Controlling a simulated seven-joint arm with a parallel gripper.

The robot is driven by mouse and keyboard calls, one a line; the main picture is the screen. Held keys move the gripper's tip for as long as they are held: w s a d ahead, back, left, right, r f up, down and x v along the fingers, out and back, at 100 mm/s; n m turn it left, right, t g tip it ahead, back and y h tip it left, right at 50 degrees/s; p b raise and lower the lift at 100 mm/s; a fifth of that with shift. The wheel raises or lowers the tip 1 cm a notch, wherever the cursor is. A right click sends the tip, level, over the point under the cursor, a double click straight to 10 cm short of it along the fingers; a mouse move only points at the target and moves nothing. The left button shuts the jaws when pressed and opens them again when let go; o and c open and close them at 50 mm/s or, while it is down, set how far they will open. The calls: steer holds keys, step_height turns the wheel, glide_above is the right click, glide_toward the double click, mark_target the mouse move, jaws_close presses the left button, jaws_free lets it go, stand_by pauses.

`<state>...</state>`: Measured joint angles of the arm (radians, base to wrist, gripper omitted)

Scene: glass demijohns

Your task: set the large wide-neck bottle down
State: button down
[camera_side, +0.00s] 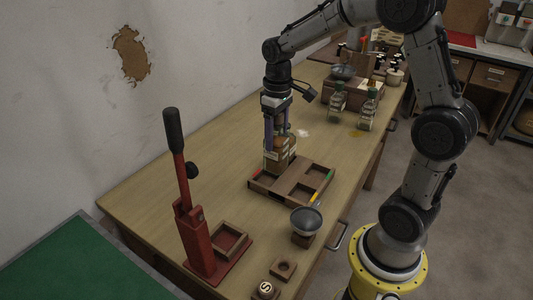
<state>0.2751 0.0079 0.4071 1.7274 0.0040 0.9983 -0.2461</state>
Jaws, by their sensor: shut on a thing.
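My gripper (279,128) points straight down with its two fingers around the neck of a large brown bottle. It is shut on this bottle (279,156), which has pale label patches and hangs or stands upright. The bottle is at the far edge of a brown wooden tray with compartments (322,185). I cannot tell whether its base touches the tray or the table, because the tray wall and the angle hide it. The fingers cover the bottle's neck.
Two glass demijohns (337,103) (367,113) stand farther back right, near a wooden crate (355,92). A red lever press (196,228) stands front left. A grey bowl on a block (306,220) is near the front edge.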

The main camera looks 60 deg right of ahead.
steer(key=w+d+f, duration=0.1)
steer(key=w+f, duration=0.2)
steer(key=f, duration=0.4)
steer(key=shift+w+f, duration=0.35)
steer(key=shift+w, duration=0.05)
steer(key=shift+f, duration=0.2)
jaws_free()
